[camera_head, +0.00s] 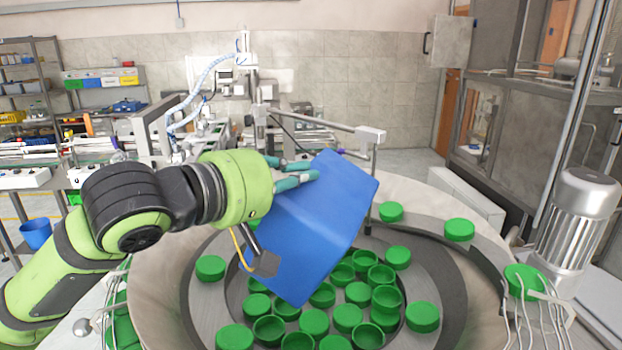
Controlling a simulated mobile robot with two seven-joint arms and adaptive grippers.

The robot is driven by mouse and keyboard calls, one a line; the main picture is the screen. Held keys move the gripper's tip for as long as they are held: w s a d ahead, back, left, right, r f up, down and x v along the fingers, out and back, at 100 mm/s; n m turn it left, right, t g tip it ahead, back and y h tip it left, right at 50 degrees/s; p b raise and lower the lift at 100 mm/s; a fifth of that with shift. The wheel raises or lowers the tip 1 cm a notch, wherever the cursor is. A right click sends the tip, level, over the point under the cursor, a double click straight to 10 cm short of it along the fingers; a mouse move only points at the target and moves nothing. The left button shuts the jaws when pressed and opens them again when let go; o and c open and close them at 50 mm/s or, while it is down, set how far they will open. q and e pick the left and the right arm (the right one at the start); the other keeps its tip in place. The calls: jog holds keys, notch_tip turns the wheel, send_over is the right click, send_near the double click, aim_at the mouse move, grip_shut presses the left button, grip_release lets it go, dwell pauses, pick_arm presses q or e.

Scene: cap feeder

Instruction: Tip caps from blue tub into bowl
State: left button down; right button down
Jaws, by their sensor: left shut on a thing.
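My left gripper (278,215) comes in from the left and is shut on the blue tub (322,222). The tub is held tilted over the feeder bowl (455,285), with its bottom or side facing me, so its opening and inside are hidden. Several green caps (347,317) lie in the bowl's middle, below the tub's lower edge. More caps lie on the outer ring, such as the one at the right (459,229) and the one at the left (211,268). My right gripper does not show.
A metal post with an arm (372,137) stands at the bowl's back, close to the tub. A motor (580,225) stands at the right. Another blue bucket (36,234) is at the far left. Machine benches fill the back.

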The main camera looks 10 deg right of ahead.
pick_arm(q)
jog(key=w+a+f+n+h+b, duration=0.1)
jog(key=w+a+f+n+b, duration=0.1)
jog(key=w+a+n+b, duration=0.1)
jog(key=shift+w+a+f+n+t+h, duration=0.2)
jog(key=shift+a+n+t+h, duration=0.35)
jog(key=shift+a, duration=0.85)
jog(key=shift+n, duration=0.25)
jog(key=shift+r+n, duration=0.2)
jog(key=shift+n, duration=0.3)
jog(key=shift+r+n+h, duration=0.25)
jog(key=shift+n+h, duration=0.1)
jog(key=shift+n, duration=0.35)
